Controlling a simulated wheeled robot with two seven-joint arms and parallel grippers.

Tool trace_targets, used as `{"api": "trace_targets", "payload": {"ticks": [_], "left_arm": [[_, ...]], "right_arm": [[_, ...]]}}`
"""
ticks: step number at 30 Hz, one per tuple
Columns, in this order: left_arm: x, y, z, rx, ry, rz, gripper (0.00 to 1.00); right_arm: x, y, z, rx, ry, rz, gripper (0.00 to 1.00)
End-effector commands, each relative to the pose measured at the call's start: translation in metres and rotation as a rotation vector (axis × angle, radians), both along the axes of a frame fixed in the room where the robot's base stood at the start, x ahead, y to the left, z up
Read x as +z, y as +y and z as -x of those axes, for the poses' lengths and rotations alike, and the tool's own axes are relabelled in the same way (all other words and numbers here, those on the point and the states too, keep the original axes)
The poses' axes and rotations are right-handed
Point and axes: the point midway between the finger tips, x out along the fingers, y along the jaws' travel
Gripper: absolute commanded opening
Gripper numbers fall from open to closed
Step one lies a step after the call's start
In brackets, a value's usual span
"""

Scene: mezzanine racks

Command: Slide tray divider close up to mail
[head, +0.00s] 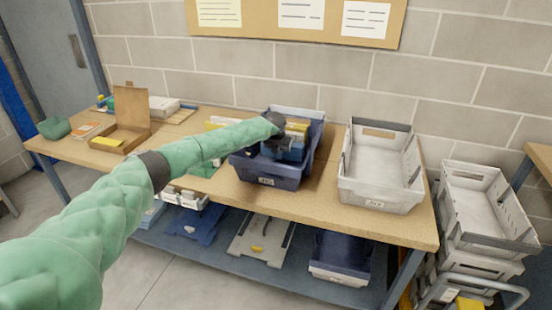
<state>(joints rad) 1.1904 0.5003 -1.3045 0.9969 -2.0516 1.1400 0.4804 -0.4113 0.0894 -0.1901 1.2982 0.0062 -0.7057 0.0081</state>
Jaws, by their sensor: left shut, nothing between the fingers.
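A dark blue mail tray (270,171) stands on the wooden table. Yellowish and pale pieces that look like mail (297,129) stand inside it, toward its right side. My left arm, in a green sleeve, reaches in from the left. My left gripper (284,146) is over and partly inside the blue tray, shut with nothing held. The arm and gripper cover much of the tray's inside. I cannot make out the tray divider clearly, nor whether the gripper touches it. My right gripper is not in view.
An empty grey tray (380,190) stands to the right on the table (320,199). More grey trays (485,213) are stacked beyond the table's right end. A brown box (122,135) and a green bin (54,128) stand at the left. Trays lie on the lower shelf (208,246).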

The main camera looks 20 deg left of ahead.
Motion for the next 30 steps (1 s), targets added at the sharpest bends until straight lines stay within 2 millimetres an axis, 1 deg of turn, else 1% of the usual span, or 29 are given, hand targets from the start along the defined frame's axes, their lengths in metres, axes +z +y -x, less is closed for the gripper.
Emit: {"api": "trace_targets", "payload": {"ticks": [20, 30], "left_arm": [[-0.0003, -0.0002, -0.0054, 0.000, 0.000, 0.000, 0.00], [0.0003, 0.0002, -0.0041, 0.000, 0.000, 0.000, 0.00]], "right_arm": [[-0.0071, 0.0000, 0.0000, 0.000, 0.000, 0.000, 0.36], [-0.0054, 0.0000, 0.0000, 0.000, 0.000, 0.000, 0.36]]}}
